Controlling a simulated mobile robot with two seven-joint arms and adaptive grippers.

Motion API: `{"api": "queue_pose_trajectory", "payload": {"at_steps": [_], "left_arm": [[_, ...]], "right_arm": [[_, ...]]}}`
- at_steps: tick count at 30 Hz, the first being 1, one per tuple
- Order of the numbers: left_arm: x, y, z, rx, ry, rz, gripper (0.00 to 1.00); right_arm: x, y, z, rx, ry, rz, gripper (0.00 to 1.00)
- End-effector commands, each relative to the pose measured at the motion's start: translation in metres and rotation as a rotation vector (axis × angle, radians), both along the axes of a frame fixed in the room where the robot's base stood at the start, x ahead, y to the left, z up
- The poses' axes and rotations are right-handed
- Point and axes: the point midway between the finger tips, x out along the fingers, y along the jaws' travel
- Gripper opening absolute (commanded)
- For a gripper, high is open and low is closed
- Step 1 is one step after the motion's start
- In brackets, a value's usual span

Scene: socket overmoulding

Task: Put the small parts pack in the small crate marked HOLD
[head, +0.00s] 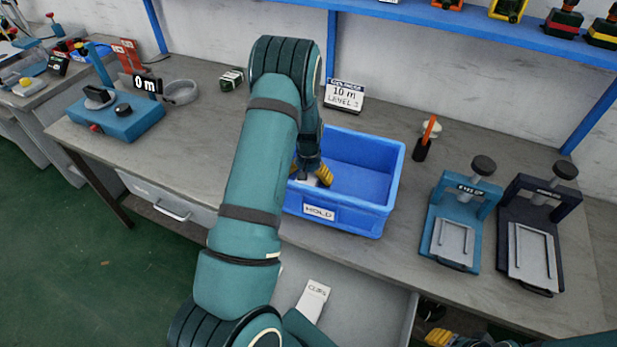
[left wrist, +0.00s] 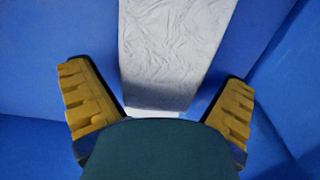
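The small blue crate (head: 373,218) marked HOLD stands on the bench, its label on the front wall. My left gripper (head: 311,176) reaches down into its left part. In the left wrist view its yellow fingers (left wrist: 160,108) are spread wide apart. A pale, crinkled pack (left wrist: 172,50), which looks like the small parts pack, lies just beyond the fingertips against the blue crate, with neither finger seen pressing on it. In the head view only a bit of the pack shows by the fingers. My right gripper (head: 440,338) shows only in part at the bottom edge.
An open drawer (head: 345,285) below the crate holds a white piece marked CLIPS (head: 313,298). Two clamp presses (head: 455,225) (head: 533,230) stand right; a blue device (head: 115,118) stands left.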

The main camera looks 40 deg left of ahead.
Motion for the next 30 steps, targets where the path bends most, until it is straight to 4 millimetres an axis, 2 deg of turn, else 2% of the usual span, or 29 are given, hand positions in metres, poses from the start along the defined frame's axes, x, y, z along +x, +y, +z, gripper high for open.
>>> {"api": "queue_pose_trajectory", "payload": {"at_steps": [6, 10, 24, 30], "left_arm": [[0.000, 0.000, 0.001, 0.000, 0.000, 0.000, 1.00], [0.001, 0.000, 0.011, 0.001, -0.003, 0.000, 1.00], [0.001, 0.000, 0.101, 0.000, -0.003, 0.000, 1.00], [0.000, 0.000, 0.120, 0.000, 0.000, 0.000, 1.00]], "right_arm": [[0.000, 0.000, 0.001, 0.000, -0.001, 0.000, 0.47], [0.001, 0.000, 0.005, 0.000, -0.003, -0.002, 0.47], [0.006, -0.001, 0.018, -0.003, -0.012, -0.010, 0.47], [0.007, -0.001, 0.020, -0.003, -0.014, -0.012, 0.47]]}}
